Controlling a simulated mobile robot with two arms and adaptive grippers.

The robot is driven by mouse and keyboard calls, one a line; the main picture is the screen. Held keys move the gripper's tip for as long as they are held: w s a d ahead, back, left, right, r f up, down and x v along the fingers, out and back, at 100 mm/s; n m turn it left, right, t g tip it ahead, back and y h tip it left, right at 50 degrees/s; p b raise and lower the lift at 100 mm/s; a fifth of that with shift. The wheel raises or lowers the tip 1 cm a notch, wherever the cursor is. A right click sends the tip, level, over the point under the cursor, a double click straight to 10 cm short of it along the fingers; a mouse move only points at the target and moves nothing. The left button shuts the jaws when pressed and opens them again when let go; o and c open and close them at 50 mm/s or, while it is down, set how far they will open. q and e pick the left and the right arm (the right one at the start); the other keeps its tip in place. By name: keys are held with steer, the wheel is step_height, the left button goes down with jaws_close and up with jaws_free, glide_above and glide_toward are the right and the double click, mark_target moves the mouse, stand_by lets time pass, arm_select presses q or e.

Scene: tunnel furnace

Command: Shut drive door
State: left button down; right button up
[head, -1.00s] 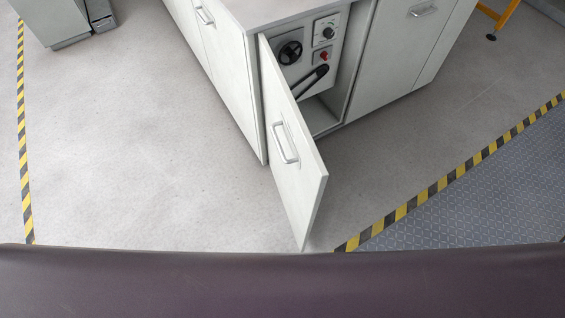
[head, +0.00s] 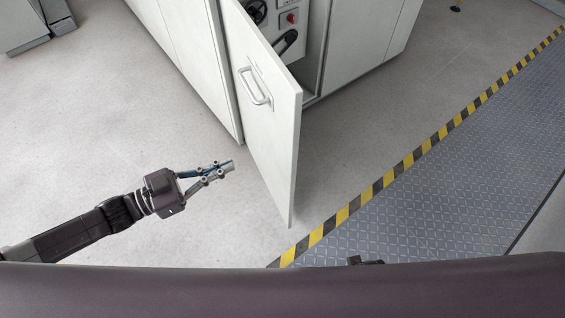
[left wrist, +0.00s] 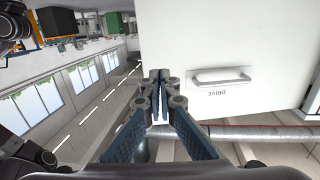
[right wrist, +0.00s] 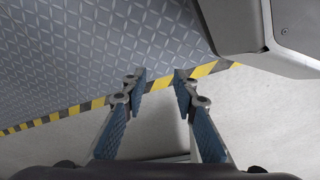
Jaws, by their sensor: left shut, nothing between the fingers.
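The drive door (head: 272,120) is a pale panel with a metal bar handle (head: 255,88), standing open from the cabinet in the head view. In the left wrist view the door (left wrist: 240,60) fills the upper right, with its handle (left wrist: 220,77) and the word DRIVE beside it. My left gripper (head: 229,167) is shut and empty, to the left of the door and below its handle in the head view. It also shows in the left wrist view (left wrist: 159,76). My right gripper (right wrist: 160,77) is open and empty in the right wrist view, with floor beyond it.
The cabinet opening shows a red button (head: 291,18) and a black lever (head: 285,42). Yellow-and-black floor tape (head: 350,208) borders a grey tread-plate area (head: 440,190) at right.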

arm_select(q)
steer(key=s, duration=0.2)
glide_toward(290, 146)
steer(key=shift+m+g+h, duration=0.3)
steer(key=shift+g+h, duration=0.1)
steer(key=x, duration=0.4)
steer(key=w+x, duration=0.1)
steer(key=x, duration=0.1)
steer(key=shift+a+f, duration=0.15)
steer(key=shift+f, duration=0.1)
steer(key=shift+w+d, duration=0.15)
steer(key=shift+d, duration=0.25)
arm_select(e)
steer(key=shift+w+r, duration=0.4)
steer(key=shift+r, duration=0.3)
arm_select(q)
steer(key=shift+d, duration=0.1)
arm_select(e)
steer(key=shift+s, duration=0.1)
